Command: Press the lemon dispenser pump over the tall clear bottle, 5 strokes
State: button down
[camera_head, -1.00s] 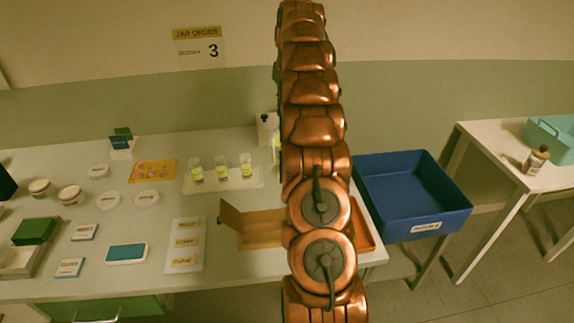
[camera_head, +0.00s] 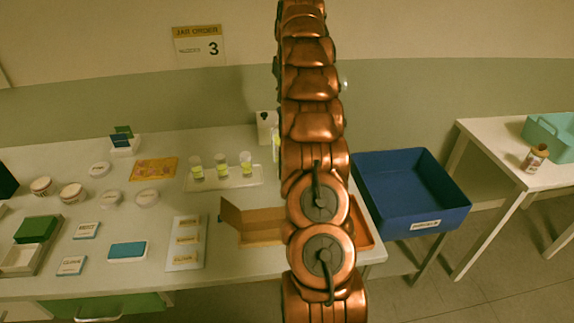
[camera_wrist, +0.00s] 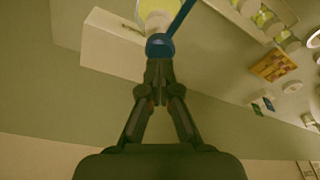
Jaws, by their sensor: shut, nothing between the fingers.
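A blue pump head (camera_wrist: 160,45) with a long thin spout shows in the wrist view. It sits on a clear bottle holding yellow liquid (camera_wrist: 157,10), partly cut off by the frame edge. My gripper (camera_wrist: 160,70) is shut and empty, its fingertips right at the pump head; I cannot tell whether they touch. In the head view my arm hides the gripper and most of the pump; a sliver of yellowish bottle (camera_head: 276,147) shows beside the arm. Three clear containers with yellow (camera_head: 222,169) stand on a white tray (camera_head: 256,180). I cannot identify the tall clear bottle.
A white box (camera_wrist: 112,42) stands close beside the pump bottle; a white box also shows near the wall in the head view (camera_head: 266,122). An open wooden box (camera_head: 262,220) lies left of my arm. A blue bin (camera_head: 430,215) stands at the right.

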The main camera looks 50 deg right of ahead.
jog(key=shift+f, duration=0.25)
jog(key=shift+f+b, duration=0.35)
jog(key=shift+f, duration=0.05)
jog(key=shift+f+b, duration=0.5)
jog(key=shift+f, duration=0.5)
jog(key=shift+r, duration=0.1)
jog(key=shift+r+p, duration=1)
jog(key=shift+r, duration=0.6)
jog(key=shift+r+p, duration=2.35)
jog(key=shift+r, duration=0.65)
